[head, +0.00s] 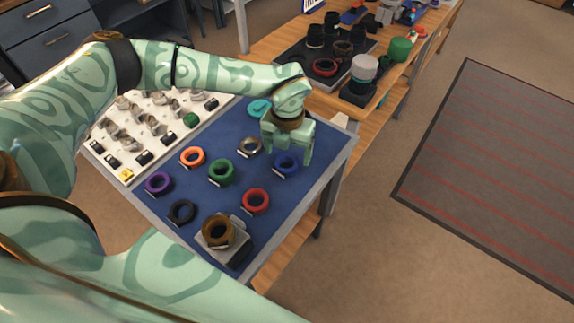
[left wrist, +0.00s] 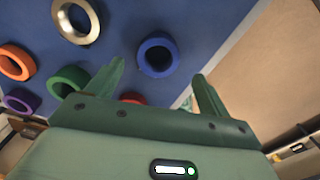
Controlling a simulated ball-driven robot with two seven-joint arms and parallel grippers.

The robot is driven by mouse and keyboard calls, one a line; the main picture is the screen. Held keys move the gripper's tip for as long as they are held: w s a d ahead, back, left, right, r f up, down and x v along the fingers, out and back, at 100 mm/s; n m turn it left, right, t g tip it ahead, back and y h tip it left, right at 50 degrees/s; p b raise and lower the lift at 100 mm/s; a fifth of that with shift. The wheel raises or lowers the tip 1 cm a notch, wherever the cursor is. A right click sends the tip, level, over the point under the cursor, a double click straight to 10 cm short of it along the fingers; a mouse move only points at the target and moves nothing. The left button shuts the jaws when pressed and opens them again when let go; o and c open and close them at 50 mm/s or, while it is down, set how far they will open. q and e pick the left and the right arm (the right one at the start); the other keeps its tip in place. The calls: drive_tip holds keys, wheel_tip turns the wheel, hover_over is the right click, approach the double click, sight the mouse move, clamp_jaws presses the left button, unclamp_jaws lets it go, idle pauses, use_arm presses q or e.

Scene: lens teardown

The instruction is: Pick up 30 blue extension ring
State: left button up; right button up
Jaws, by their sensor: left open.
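The blue extension ring (head: 286,166) lies on the blue mat near the right edge of the table, with a small label in front of it. In the left wrist view the blue ring (left wrist: 173,43) lies beyond the fingertips, within the sideways span between them. My left gripper (head: 291,157) is open and empty, above the blue ring and partly covering it in the head view. The fingers also show in the left wrist view (left wrist: 160,75). I cannot tell from these views how high the fingertips are above the ring. My right gripper is not in view.
On the blue mat (head: 230,128) several rings lie close by: silver (head: 250,147), green (head: 221,172), red (head: 256,201), orange (head: 192,157), purple (head: 158,183) and black (head: 182,212). A brown ring (head: 217,232) sits on a grey block. A wooden bench (head: 270,48) stands behind.

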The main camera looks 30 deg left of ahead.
sight(287, 162)
use_arm(q)
drive_tip(key=f+b, duration=0.1)
drive_tip(key=f, duration=0.1)
drive_tip(key=f+b, duration=0.1)
drive_tip(key=f, duration=0.2)
drive_tip(key=shift+w+a, duration=0.15)
drive_tip(key=shift+a, duration=0.05)
drive_tip(key=shift+f, duration=0.2)
drive_tip(key=shift+r, duration=0.1)
drive_tip(key=c, duration=1.1)
drive_tip(key=shift+r, duration=0.1)
